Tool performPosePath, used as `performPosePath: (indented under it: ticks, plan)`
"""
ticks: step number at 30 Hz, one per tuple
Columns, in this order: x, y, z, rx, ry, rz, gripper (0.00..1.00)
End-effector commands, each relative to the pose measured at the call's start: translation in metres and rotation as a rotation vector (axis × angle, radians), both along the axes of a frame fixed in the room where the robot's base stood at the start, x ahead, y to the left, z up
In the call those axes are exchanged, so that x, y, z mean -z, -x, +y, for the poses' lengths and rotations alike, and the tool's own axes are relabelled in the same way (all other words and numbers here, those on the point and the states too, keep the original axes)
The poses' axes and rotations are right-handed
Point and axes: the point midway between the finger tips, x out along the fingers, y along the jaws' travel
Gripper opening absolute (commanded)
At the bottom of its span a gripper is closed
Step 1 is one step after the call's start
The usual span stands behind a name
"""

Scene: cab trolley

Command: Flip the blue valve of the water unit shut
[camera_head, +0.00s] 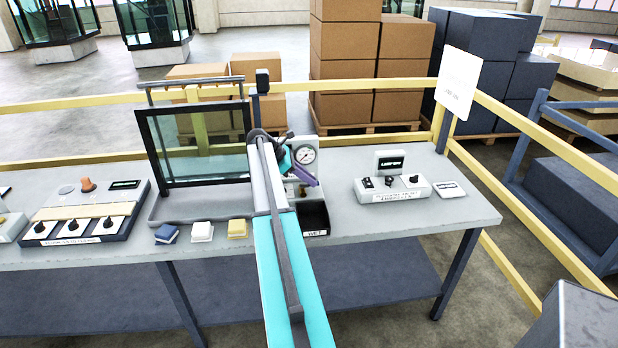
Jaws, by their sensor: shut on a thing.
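The water unit (305,187) stands near the back middle of the table, with a round pressure gauge (305,155) on its upright panel. My teal and grey arm reaches to it from the front. My gripper (312,182), the purple part at the arm's end, slants down to the right just below the gauge, in front of the panel. It is shut at the unit. I cannot make out the blue valve; the gripper and arm cover that part of the unit, so its position is hidden.
A framed glass pane (200,145) stands left of my arm. Blue, white and yellow pads (237,229) lie along the front edge. A dark bin labelled "WET" (313,217) sits below the unit. A control box (393,188) stands right, with bare table between. Yellow rails run behind.

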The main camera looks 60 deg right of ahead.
Motion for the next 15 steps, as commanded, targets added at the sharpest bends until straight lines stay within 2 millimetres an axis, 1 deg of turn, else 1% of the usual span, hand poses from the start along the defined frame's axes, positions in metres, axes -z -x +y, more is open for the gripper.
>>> performPosePath:
  ticks: [10, 11, 13, 15]
  plan:
    - [-0.0001, 0.001, 0.0004, 0.007, 0.0, 0.0, 0.0]
    - [-0.0001, 0.001, 0.0003, 0.007, 0.0, 0.0, 0.21]
    - [-0.0001, 0.0009, 0.0002, 0.006, 0.001, 0.0, 0.32]
    - [0.0, 0.0009, 0.0002, 0.006, 0.0, 0.0, 0.34]
